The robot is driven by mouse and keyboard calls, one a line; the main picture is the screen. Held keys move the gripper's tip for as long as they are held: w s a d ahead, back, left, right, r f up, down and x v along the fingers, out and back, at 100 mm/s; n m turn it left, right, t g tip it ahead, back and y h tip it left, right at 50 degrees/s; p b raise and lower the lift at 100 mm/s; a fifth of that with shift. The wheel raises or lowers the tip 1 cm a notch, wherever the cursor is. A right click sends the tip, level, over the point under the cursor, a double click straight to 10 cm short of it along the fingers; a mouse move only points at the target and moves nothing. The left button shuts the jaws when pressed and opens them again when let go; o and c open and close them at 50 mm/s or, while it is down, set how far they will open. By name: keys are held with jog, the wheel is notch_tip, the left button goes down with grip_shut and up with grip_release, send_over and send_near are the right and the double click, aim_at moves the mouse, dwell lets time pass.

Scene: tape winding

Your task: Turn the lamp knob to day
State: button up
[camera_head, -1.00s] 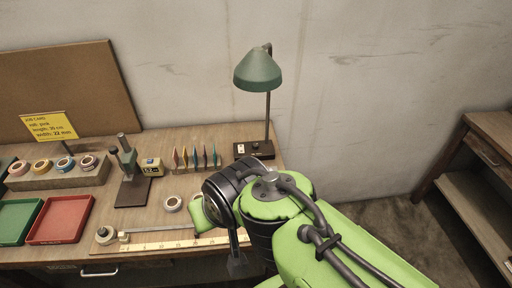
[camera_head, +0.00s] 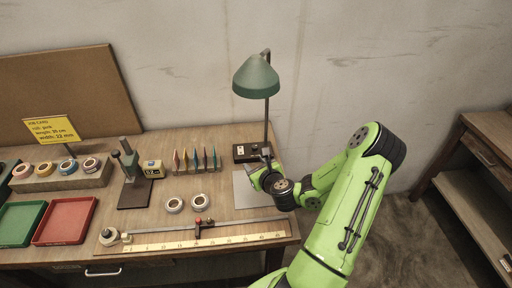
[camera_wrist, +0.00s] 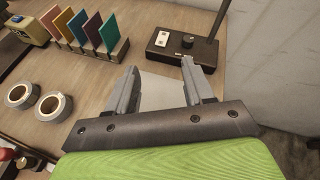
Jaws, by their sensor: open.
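The green desk lamp (camera_head: 256,78) stands at the table's back right corner, its post rising from a dark base (camera_head: 241,151). The knob's setting is too small to read. My gripper (camera_wrist: 160,70) is open and empty, its fingers pointing at the base from the near side, apart from the knob. In the head view my gripper (camera_head: 262,163) is at the base's front right and partly hides it.
A pale sheet (camera_head: 246,190) lies under my gripper. Several coloured cards (camera_wrist: 88,35) stand in a rack left of the base. Two tape rolls (camera_head: 174,204) and a long ruler rail (camera_head: 190,238) lie nearer the front. The wall is close behind the lamp.

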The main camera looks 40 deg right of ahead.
aim_at(255, 147)
jog(key=w+d+f+m, duration=0.1)
jog(key=w+d+f, duration=0.1)
jog(key=w+d, duration=0.1)
jog(key=w+d+f+m+h+p, duration=0.1)
jog(key=w+d+f, duration=0.2)
jog(key=w, duration=0.1)
jog(key=w+d+f+m+p, duration=0.1)
jog(key=w+d+f+m, duration=0.1)
jog(key=w+d, duration=0.1)
jog(key=shift+w+d+f+g+h, duration=0.15)
jog(key=shift+w+d+g+h, duration=0.2)
jog(key=shift+w+g+h, duration=0.1)
grip_shut()
